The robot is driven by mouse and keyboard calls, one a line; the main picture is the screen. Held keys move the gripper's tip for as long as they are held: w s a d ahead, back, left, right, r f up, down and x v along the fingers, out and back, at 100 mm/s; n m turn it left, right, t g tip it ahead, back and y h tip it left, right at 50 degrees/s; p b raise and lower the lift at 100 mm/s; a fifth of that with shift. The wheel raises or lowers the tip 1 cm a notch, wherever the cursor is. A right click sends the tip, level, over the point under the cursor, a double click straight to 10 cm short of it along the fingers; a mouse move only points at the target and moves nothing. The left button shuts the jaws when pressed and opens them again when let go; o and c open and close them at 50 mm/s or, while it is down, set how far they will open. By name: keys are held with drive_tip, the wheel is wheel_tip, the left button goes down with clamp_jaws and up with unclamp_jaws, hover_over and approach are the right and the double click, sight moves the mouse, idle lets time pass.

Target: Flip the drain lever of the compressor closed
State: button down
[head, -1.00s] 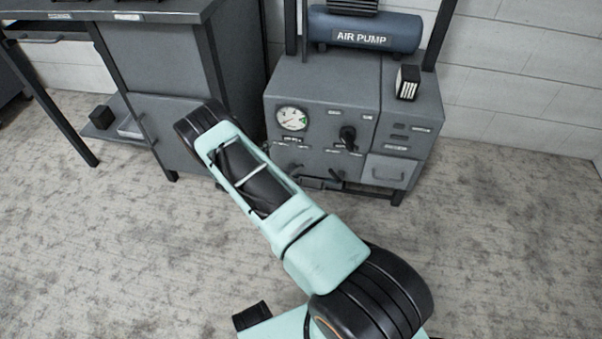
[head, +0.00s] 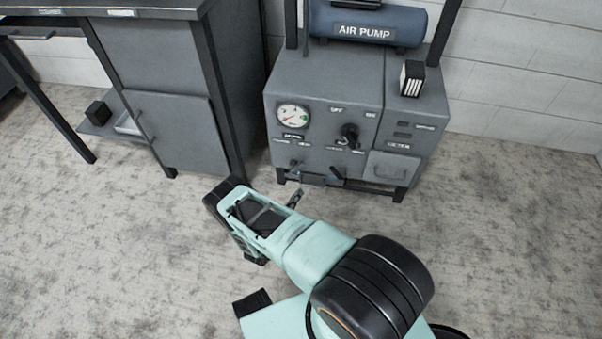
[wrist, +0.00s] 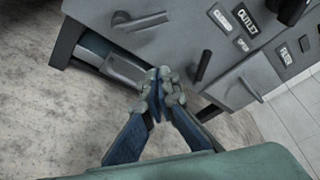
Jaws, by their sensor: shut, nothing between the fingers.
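The grey compressor (head: 322,95) stands against the wall with two small dark levers low on its front. The left lever (head: 295,163) appears in the wrist view as a dark bar (wrist: 142,21). The right lever (head: 337,173) also shows in the wrist view (wrist: 203,66), below labels reading CLOSED, OUTLET and OPEN. The left lever's label is too small to read, so I cannot confirm it is the drain lever. My gripper (wrist: 160,78) is shut and empty, below and in front of the two levers, apart from both. In the head view my gripper (head: 297,198) is small.
A gauge (head: 292,117) and black knob (head: 350,135) sit above the levers. A drawer (head: 393,167) is to their right. A metallic part (wrist: 118,65) shows under the compressor's lower edge. A grey workbench (head: 160,95) stands left; floor in front is open.

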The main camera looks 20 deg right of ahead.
sight(297, 168)
drive_tip(key=w+d+b, duration=0.4)
drive_tip(key=w, duration=0.4)
drive_tip(key=shift+d+r, duration=0.2)
drive_tip(key=shift+d, duration=0.2)
drive_tip(key=shift+r, duration=0.15)
idle(0.4)
